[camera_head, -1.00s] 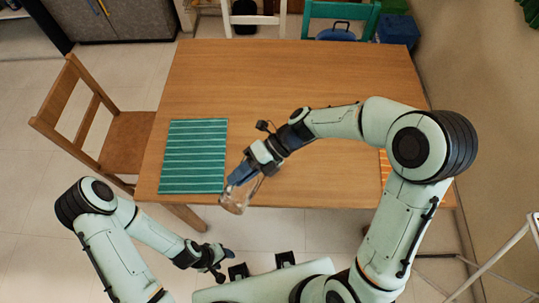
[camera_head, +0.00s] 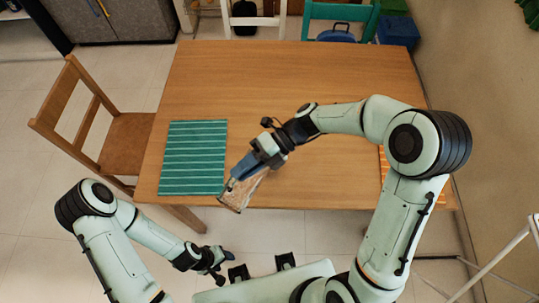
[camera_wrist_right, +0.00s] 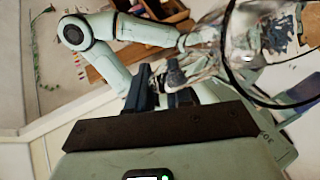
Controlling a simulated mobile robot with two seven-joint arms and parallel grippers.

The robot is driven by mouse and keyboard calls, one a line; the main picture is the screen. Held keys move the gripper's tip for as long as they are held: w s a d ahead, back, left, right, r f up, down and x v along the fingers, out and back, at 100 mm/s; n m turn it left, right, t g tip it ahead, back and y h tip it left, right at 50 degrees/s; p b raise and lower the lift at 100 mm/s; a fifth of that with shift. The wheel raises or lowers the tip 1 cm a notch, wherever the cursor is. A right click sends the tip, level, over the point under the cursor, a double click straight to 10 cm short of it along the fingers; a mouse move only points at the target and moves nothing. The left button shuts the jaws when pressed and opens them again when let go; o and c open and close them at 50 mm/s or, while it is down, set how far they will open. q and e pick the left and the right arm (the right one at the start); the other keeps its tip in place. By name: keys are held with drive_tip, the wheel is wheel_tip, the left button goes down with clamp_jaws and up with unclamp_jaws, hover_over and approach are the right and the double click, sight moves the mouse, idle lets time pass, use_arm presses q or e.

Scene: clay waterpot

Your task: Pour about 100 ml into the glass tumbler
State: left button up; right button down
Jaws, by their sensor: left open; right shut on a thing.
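My right gripper (camera_head: 240,180) is shut on a clear glass vessel (camera_head: 242,195) at the table's front edge, just right of the green striped mat. The vessel is tilted and its mouth is hard to make out. In the right wrist view the vessel (camera_wrist_right: 240,45) shows as see-through glass with a dark curved rim. I cannot tell whether it is the glass tumbler or a jug, and its contents are unclear. No other glass is visible on the table. My left gripper (camera_head: 226,261) is open and empty, below the front edge, apart from the vessel.
The wooden table (camera_head: 300,80) is bare across its middle and back. The green striped mat (camera_head: 194,157) lies at its front left. An orange striped mat (camera_head: 385,168) at the right is mostly hidden by my right arm. A wooden chair (camera_head: 125,140) stands at the left.

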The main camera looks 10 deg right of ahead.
use_arm(q)
drive_tip(key=shift+w+r+p, duration=0.35)
drive_tip(key=shift+r+p, duration=0.05)
drive_tip(key=shift+r, duration=0.1)
use_arm(e)
drive_tip(key=shift+w+d+r, duration=0.2)
drive_tip(key=shift+d, duration=0.05)
drive_tip(key=shift+w+d+r+y+p, duration=0.3)
drive_tip(key=shift+w+d+y+p, duration=0.15)
drive_tip(key=shift+y+p, duration=0.25)
drive_tip(key=shift+w+d+r+m+g+p, duration=0.15)
drive_tip(key=shift+w+d+m+g+p, duration=0.15)
drive_tip(key=shift+p, duration=0.15)
use_arm(q)
drive_tip(key=w+r, duration=0.2)
drive_tip(key=r, duration=0.1)
drive_tip(key=shift+w, duration=0.25)
use_arm(e)
drive_tip(key=shift+s, duration=0.1)
drive_tip(key=shift+s, duration=0.1)
